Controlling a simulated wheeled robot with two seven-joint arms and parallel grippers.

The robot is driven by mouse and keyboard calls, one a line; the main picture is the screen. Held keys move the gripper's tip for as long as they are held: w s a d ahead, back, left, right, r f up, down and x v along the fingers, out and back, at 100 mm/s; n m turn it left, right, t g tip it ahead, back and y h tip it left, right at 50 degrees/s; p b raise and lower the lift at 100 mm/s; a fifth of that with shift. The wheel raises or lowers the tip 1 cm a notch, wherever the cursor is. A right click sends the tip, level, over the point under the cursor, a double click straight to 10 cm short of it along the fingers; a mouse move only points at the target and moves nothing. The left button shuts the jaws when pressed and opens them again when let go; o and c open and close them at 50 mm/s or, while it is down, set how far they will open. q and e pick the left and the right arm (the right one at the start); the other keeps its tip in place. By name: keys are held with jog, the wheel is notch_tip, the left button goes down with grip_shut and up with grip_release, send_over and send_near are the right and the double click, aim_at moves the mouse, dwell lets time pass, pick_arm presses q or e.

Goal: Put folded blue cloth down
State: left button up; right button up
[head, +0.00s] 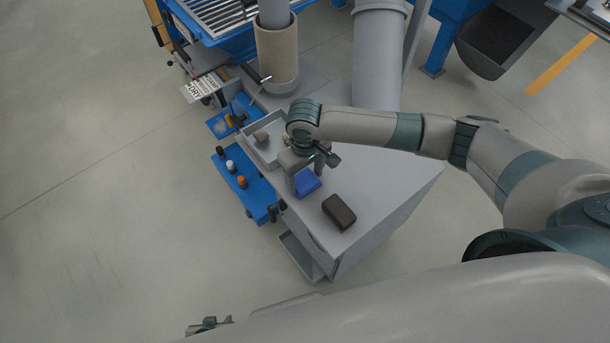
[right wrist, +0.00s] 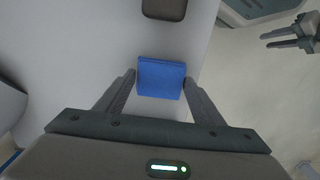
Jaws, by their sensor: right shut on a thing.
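The folded blue cloth (head: 308,182) is a small flat block at the grey worktop's (head: 370,200) left part. My right gripper (head: 305,186) comes down over it. In the right wrist view the blue cloth (right wrist: 161,78) sits between the two fingertips, and the right gripper (right wrist: 160,82) is shut on it. The cloth is at or just above the worktop; I cannot tell if it touches. My left gripper (head: 208,325) is low at the bottom edge of the head view, away from the worktop. In the right wrist view the left gripper (right wrist: 266,41) shows fingers apart, empty.
A dark brown block (head: 339,212) lies on the worktop near the cloth. A grey tray (head: 262,155) with lumps is behind the gripper. A blue shelf (head: 250,192) with small knobs runs along the left side. A tan cylinder (head: 277,55) and a grey pipe (head: 378,60) stand behind.

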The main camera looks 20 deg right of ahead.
aim_at(305, 181)
jog(key=o, duration=1)
jog(key=shift+f, duration=0.1)
jog(key=shift+c, duration=0.2)
pick_arm(q)
jog(key=shift+d, duration=0.2)
jog(key=shift+d, duration=0.15)
pick_arm(e)
jog(key=shift+r, duration=0.65)
pick_arm(q)
jog(key=shift+w+d+r, duration=0.1)
jog(key=shift+w+d, duration=0.05)
jog(key=shift+d, duration=0.15)
pick_arm(e)
notch_tip(305, 181, up, 11)
pick_arm(q)
jog(key=shift+a, duration=0.5)
